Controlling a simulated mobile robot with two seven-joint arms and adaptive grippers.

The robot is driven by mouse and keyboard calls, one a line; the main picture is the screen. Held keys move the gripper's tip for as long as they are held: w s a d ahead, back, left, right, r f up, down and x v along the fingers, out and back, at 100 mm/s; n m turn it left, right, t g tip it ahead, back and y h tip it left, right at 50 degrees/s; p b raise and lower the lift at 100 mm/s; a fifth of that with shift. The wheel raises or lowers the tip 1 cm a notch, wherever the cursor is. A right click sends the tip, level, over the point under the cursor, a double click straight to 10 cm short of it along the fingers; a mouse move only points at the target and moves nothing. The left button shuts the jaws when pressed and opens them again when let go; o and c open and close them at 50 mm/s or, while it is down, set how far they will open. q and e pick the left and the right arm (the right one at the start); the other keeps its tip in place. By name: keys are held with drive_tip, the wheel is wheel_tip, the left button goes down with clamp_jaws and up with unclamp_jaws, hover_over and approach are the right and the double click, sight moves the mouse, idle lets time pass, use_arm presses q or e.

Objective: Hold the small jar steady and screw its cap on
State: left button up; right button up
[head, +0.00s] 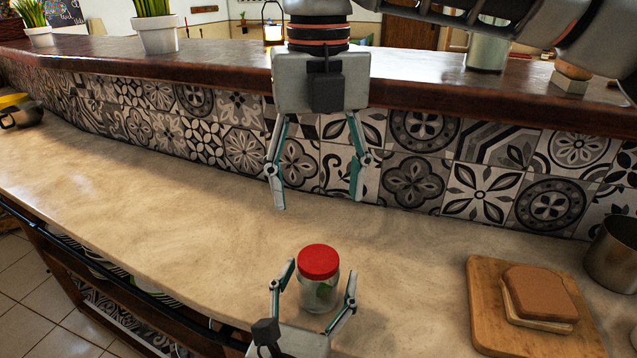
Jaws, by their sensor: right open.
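The small clear glass jar (318,294) stands upright on the counter, with something green inside. Its red cap (318,261) sits level on top; I cannot tell how tightly it is screwed. My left gripper (321,268) is low, with one finger on each side of the jar. A narrow gap seems to show at the right finger, and I cannot tell whether the fingers touch the glass. My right gripper (318,204) points down, open and empty, above and behind the cap and apart from it.
A wooden board (482,308) with bread slices (540,297) lies to the right on the counter (170,200). A metal pot (615,252) stands at the right edge. A raised ledge (215,62) with plants runs behind.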

use_arm(q)
drive_tip(key=shift+s, duration=0.1)
drive_tip(key=v, duration=1.2)
